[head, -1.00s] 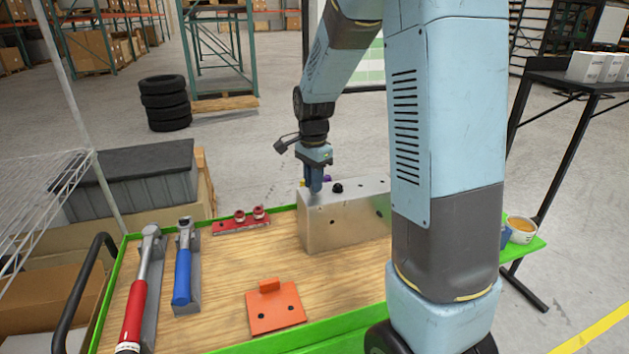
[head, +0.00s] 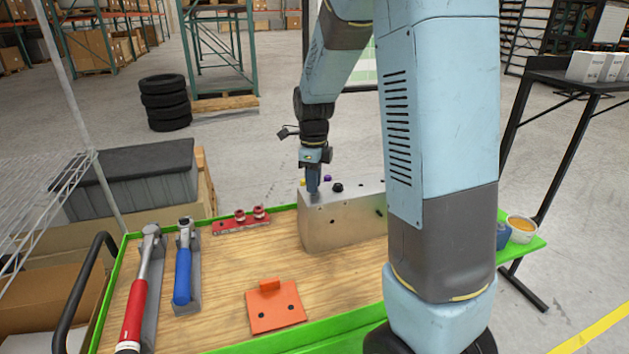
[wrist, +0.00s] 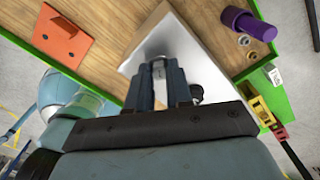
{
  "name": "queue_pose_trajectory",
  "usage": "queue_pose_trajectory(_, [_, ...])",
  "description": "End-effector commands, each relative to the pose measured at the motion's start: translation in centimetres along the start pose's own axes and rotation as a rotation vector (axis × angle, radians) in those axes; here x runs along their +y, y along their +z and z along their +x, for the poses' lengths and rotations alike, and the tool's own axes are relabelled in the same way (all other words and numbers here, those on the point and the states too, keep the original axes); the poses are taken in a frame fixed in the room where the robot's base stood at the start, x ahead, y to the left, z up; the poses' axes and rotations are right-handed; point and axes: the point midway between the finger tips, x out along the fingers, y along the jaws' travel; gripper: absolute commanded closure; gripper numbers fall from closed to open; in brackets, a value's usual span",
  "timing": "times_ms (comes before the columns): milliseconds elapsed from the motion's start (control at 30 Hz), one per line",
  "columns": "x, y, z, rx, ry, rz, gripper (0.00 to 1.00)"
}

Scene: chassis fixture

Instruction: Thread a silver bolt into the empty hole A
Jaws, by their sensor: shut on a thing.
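The chassis fixture is a grey metal block (head: 345,222) on the wooden work table; it also shows in the wrist view (wrist: 188,57). My gripper (head: 313,190) points down over the left end of the block's top. In the wrist view my gripper (wrist: 159,68) is shut on a small pale silver piece (wrist: 158,70), which looks like the silver bolt, mostly hidden between the fingers. Hole A is not readable; the fingertips cover that part of the top. A black bolt head (head: 337,188) sits on the top, just right of my gripper. Dark holes show on the front face.
An orange bracket (head: 276,308), a red strip with two fittings (head: 241,221), a blue-handled tool (head: 183,270) and a red-handled tool (head: 134,305) lie left and in front. A purple cylinder (wrist: 248,24) and rings are beyond the block. Bare wood surrounds the bracket.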

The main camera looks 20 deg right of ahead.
Motion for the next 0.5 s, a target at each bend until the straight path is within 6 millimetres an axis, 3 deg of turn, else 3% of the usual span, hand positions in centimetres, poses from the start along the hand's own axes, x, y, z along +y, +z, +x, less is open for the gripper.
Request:
queue_pose_trajectory(300, [0.09, -0.05, 0.24, 0.003, 0.003, 0.286, 1.00])
queue_pose_trajectory(500, [0.07, -0.08, 0.25, 0.003, 0.003, 0.319, 1.00])
